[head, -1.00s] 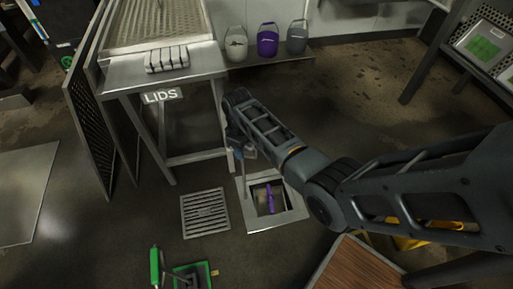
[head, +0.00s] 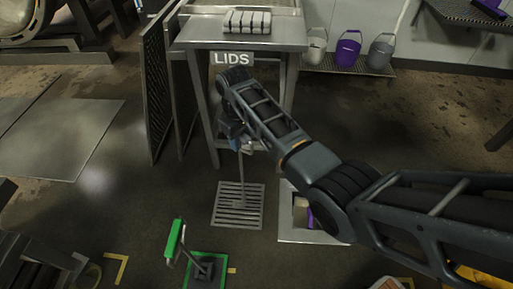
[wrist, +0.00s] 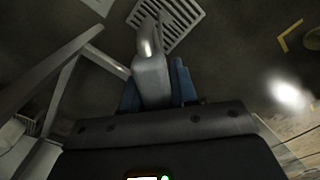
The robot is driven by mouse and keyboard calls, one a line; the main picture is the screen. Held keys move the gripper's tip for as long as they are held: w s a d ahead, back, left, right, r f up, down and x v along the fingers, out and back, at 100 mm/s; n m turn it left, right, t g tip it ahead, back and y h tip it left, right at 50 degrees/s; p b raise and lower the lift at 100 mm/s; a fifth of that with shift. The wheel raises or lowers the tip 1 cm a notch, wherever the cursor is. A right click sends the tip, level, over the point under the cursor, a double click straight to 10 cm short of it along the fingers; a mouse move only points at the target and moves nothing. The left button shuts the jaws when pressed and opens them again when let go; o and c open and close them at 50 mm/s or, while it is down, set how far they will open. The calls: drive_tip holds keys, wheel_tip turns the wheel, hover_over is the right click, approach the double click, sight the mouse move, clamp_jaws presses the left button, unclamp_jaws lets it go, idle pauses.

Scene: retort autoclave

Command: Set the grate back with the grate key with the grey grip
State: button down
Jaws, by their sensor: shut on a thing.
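My gripper (head: 238,143) is shut on the grey grip of the grate key (wrist: 151,80), which shows between its blue fingers in the wrist view. The key's thin shaft (head: 242,168) hangs down over the slotted steel grate (head: 226,214), its lower end at about the grate's middle. I cannot tell whether its end is hooked into a slot. The grate appears flat on the floor, left of the open square drain (head: 287,236), and also shows in the wrist view (wrist: 188,18). A purple thing (head: 309,217) is inside the drain, partly hidden by my arm.
The steel table with the LIDS sign (head: 232,58) stands behind the grate. A green-handled tool (head: 175,241) stands by a green-edged floor plate (head: 222,270) in front. Several buckets (head: 348,50) sit on a low shelf at the back right. Floor left of the grate is clear.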

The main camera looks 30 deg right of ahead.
drive_tip(key=m+p, duration=0.1)
drive_tip(key=m, duration=0.3)
drive_tip(key=w+a+f+m, duration=0.1)
drive_tip(key=m, duration=0.4)
drive_tip(key=a+f+m+p, duration=0.1)
drive_tip(key=m, duration=0.4)
drive_tip(key=shift+w+a+f+p, duration=0.1)
drive_tip(key=shift+w+f+p, duration=0.15)
drive_tip(key=shift+w+p, duration=0.1)
drive_tip(key=shift+f+b, duration=1.15)
drive_tip(key=shift+f, duration=0.35)
idle(0.3)
drive_tip(key=n, duration=0.3)
drive_tip(key=shift+n+p, duration=0.3)
drive_tip(key=shift+p, duration=0.05)
